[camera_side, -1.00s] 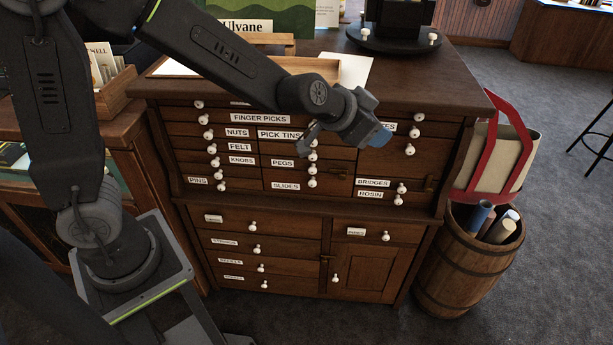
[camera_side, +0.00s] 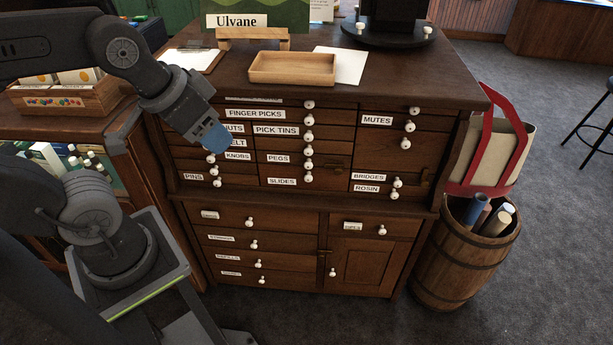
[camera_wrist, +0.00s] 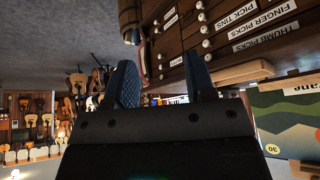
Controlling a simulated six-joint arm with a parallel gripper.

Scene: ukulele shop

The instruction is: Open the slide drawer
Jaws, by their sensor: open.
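The slides drawer (camera_side: 276,172) is the low drawer in the middle column of the dark wooden cabinet. It has a white "SLIDES" label (camera_side: 282,181) and a white round knob (camera_side: 308,179). It looks shut, flush with its neighbours. My gripper (camera_side: 217,143) is up and left of that knob, in front of the left column near the felt and nuts labels. In the wrist view my gripper (camera_wrist: 160,78) has its two dark blue fingers apart with nothing between them. The slides label and knob cannot be made out in the wrist view.
Other knobbed drawers surround the slides drawer, with the pegs drawer (camera_side: 279,157) just above. A wooden tray (camera_side: 292,68) lies on the cabinet top. A barrel (camera_side: 455,260) with rolls and a tote bag (camera_side: 490,150) stand at the right. The front floor is open.

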